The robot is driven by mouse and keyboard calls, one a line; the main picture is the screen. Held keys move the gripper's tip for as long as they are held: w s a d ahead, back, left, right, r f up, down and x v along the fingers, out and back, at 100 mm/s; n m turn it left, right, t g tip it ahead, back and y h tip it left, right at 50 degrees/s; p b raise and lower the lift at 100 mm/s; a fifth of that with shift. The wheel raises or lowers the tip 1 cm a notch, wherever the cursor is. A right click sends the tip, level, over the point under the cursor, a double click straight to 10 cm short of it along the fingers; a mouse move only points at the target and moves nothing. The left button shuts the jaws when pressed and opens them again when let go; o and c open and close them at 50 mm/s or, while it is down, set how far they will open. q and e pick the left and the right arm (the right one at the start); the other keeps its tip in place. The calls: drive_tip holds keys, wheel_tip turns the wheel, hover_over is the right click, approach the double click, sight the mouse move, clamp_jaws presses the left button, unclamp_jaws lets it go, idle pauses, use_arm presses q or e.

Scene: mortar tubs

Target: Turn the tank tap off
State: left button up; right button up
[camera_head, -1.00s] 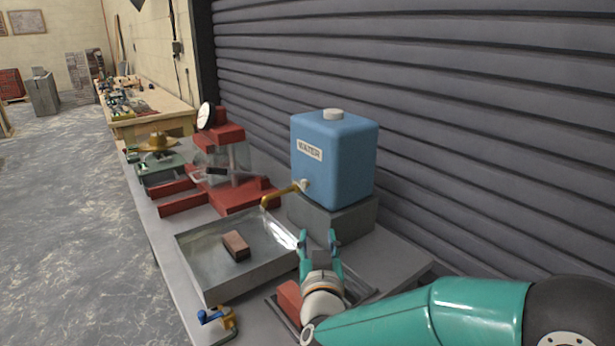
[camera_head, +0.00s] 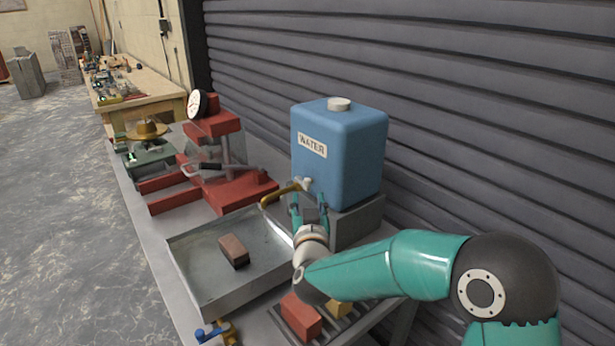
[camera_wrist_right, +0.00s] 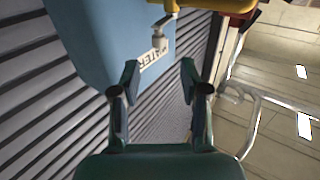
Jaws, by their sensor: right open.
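The blue water tank (camera_head: 338,160) stands on a grey block on the bench. Its tap has a brass spout (camera_head: 279,194) pointing left over the metal tray and a small pale handle (camera_head: 306,184) at the tank wall. My right gripper (camera_head: 310,203) is open and empty, its fingers pointing up just below the tap. In the right wrist view, the tap handle (camera_wrist_right: 163,22) lies beyond the open fingertips (camera_wrist_right: 160,78), apart from them, with the tank (camera_wrist_right: 95,40) at the left. My left gripper is not in view.
The metal tray (camera_head: 205,293) holds a brick (camera_head: 233,250). A red machine (camera_head: 235,188) stands behind it. Another red brick (camera_head: 301,316) lies on a rack in front, and a blue-handled item (camera_head: 212,332) is at the front edge. The shutter (camera_head: 480,120) closes off the right.

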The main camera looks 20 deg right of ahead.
sight(308, 183)
drive_tip(key=p+x, duration=0.2)
drive_tip(key=x, duration=0.7)
drive_tip(key=shift+w+d, duration=0.1)
drive_tip(key=shift+d, duration=0.05)
clamp_jaws()
